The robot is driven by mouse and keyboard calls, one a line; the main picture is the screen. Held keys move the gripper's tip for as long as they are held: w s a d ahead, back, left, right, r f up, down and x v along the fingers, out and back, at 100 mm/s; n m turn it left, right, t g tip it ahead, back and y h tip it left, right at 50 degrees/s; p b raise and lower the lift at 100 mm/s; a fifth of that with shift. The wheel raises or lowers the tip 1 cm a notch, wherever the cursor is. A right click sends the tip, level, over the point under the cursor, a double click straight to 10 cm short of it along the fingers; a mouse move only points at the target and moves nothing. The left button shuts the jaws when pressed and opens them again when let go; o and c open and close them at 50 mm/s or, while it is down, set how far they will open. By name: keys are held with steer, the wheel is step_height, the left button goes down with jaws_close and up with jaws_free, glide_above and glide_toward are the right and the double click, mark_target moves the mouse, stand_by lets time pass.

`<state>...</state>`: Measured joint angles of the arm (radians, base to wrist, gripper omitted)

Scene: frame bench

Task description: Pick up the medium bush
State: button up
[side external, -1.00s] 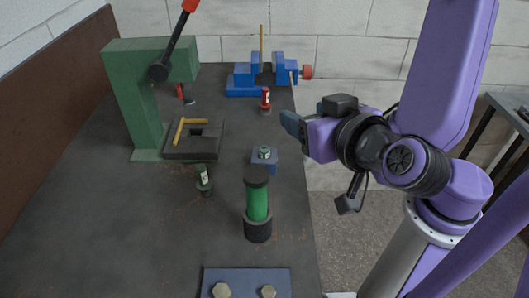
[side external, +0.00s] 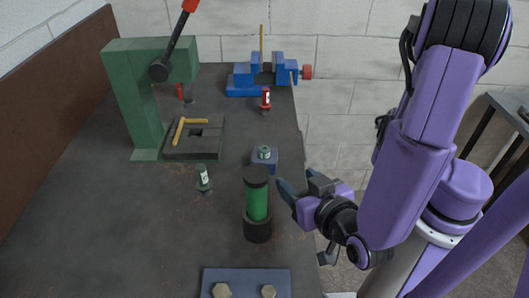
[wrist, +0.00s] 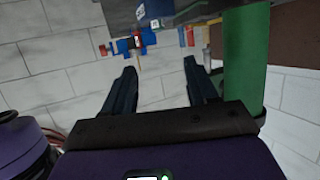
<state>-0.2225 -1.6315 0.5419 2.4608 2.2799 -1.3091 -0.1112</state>
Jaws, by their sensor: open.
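Several small labelled bushes stand on the dark bench, and I cannot tell for sure which is the medium one. One with a green-and-white label (side external: 264,152) sits on a small blue block (side external: 262,165). A dark green one (side external: 204,178) stands upright to its left. A red one (side external: 265,98) stands farther back, by the vise. My gripper (side external: 285,190) is open and empty at the bench's right edge, just right of a green cylinder. In the wrist view my fingers (wrist: 160,68) are apart with nothing between them.
The green cylinder (side external: 257,203) with black base and cap stands close to my gripper; it fills the right of the wrist view (wrist: 245,60). A green press (side external: 140,95) is at the left. A blue vise (side external: 243,78) is at the back. A bolted plate (side external: 246,278) is in front.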

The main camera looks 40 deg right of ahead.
mark_target(265, 149)
steer(key=x, duration=1.7)
steer(key=shift+d, duration=0.25)
jaws_close()
